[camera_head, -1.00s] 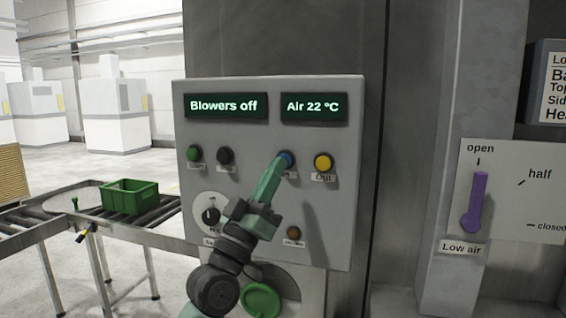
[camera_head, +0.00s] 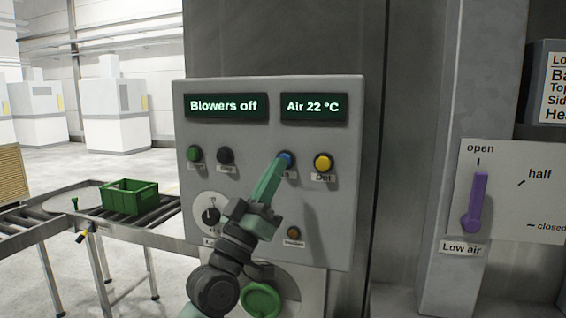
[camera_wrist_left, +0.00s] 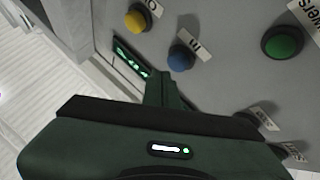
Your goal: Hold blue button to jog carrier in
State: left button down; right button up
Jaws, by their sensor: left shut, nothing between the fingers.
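The blue button (camera_head: 288,157) sits on the grey control panel (camera_head: 268,120), left of a yellow button. My left gripper (camera_head: 278,164) is shut and empty, its green fingers pointing up at the blue button and covering part of it and its label. In the left wrist view the blue button (camera_wrist_left: 181,58), labelled "In", shows just beyond the tips of the shut fingers (camera_wrist_left: 163,78). I cannot tell whether the tips touch it. The panel displays read "Blowers off" and "Air 22 °C". No carrier can be made out. My right gripper is not in view.
The yellow button (camera_head: 323,162) is close on the right; green (camera_head: 194,153) and black (camera_head: 225,155) buttons are on the left. A rotary knob (camera_head: 211,215) is lower left. A purple lever (camera_head: 478,200) stands at "open". A green crate (camera_head: 130,198) rests on a roller conveyor.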

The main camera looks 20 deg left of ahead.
pick_arm(q)
jog(key=shift+w, duration=0.2)
dwell(0.4)
jog(key=shift+w, duration=0.25)
jog(key=shift+w+b, duration=0.4)
jog(key=shift+w, duration=0.05)
dwell(0.7)
jog(key=shift+s, duration=0.15)
dwell(5.1)
jog(key=shift+s+p, duration=0.45)
jog(key=shift+s, duration=0.3)
jog(key=shift+s, duration=0.1)
